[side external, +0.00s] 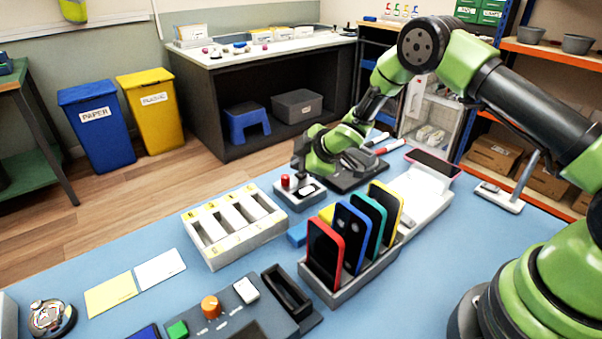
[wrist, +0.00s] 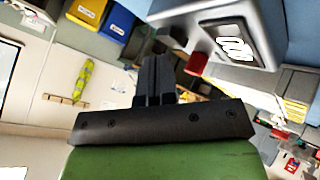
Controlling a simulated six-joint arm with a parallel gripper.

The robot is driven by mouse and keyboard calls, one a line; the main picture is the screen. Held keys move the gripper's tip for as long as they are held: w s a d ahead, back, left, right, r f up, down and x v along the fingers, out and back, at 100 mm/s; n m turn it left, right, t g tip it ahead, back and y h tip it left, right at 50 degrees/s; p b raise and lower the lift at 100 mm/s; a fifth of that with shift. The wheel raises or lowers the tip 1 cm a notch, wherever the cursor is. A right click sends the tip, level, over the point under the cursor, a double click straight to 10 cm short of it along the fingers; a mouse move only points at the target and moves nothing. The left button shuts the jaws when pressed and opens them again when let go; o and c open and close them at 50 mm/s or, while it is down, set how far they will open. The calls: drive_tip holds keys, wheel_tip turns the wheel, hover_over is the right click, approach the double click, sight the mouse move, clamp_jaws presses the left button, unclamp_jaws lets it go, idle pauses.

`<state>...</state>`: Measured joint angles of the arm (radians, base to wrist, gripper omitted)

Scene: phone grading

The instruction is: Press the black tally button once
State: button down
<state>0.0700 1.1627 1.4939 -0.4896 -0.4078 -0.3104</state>
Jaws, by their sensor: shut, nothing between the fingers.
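The tally box (side external: 299,202) is a small light grey block on the blue table. It has a red button (side external: 285,181) on its left and a dark-framed display (side external: 307,190) in front. In the wrist view, the red button (wrist: 197,64), the display (wrist: 235,42) and a dark shape that looks like the black button (wrist: 172,37) show. My gripper (side external: 300,176) is shut and empty, pointing down over the back of the box. In the wrist view, its fingertips (wrist: 157,58) are close to the dark shape. I cannot tell whether they touch it. The gripper hides the black button in the side view.
A rack with several coloured phones (side external: 325,255) stands in front of the box. A white slotted tray (side external: 232,242) is to its left. A dark stand (side external: 350,178) is close behind on the right. Open blue table lies between the tray and the cards (side external: 160,268).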

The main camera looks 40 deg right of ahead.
drive_tip(key=shift+f, duration=0.5)
idle(0.7)
drive_tip(key=shift+r, duration=0.9)
drive_tip(key=shift+r, duration=0.1)
drive_tip(key=shift+r, duration=2.45)
